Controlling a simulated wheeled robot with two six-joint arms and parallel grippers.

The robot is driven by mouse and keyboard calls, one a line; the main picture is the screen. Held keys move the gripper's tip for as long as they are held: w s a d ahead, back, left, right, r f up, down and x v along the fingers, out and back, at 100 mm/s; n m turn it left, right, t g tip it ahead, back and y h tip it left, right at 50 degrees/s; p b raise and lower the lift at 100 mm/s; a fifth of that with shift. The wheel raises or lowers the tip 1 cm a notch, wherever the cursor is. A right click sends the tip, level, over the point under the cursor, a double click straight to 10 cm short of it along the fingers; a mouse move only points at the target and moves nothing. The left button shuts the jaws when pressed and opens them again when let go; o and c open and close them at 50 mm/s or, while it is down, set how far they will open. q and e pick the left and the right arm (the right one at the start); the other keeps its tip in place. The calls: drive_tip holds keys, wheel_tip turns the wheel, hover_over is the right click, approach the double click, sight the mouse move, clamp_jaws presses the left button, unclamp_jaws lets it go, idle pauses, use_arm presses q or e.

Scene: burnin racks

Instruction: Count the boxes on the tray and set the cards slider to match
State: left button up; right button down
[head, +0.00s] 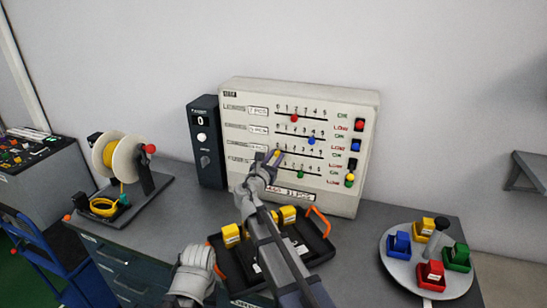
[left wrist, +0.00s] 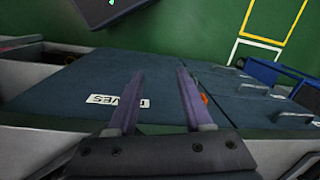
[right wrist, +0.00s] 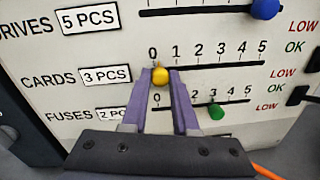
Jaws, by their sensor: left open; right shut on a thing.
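My right gripper (right wrist: 162,82) is shut on the yellow cards slider knob (right wrist: 160,74), just below the 0 at the left end of its scale. The cards label (right wrist: 104,75) beside it reads 3 PCS. In the head view my right gripper (head: 270,158) is at the panel (head: 240,150). The black tray (head: 326,249) with orange handles lies below. Yellow boxes (head: 231,235) (head: 288,214) stand on it; my right arm hides part of the tray, so I cannot tell the full count. My left gripper (left wrist: 158,88) is open and empty above the bench drawers.
A round turntable (head: 397,275) with coloured boxes stands at the right. A cable reel (head: 125,160) is at the left. Other sliders with red (head: 294,118), blue (head: 311,140) and green (head: 300,174) knobs lie close to the yellow one. A dark counter unit (head: 206,140) stands beside the panel.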

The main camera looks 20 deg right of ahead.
drive_tip(key=s+d, duration=0.2)
drive_tip(key=d, duration=0.1)
drive_tip(key=s+d, duration=0.2)
drive_tip(key=d, duration=0.1)
drive_tip(key=s+d, duration=0.2)
drive_tip(key=d, duration=0.1)
drive_tip(key=shift+s+d, duration=0.25)
drive_tip(key=c, duration=0.7)
unclamp_jaws()
approach(312, 157)
drive_tip(key=shift+v, duration=0.9)
drive_tip(key=shift+a, duration=0.1)
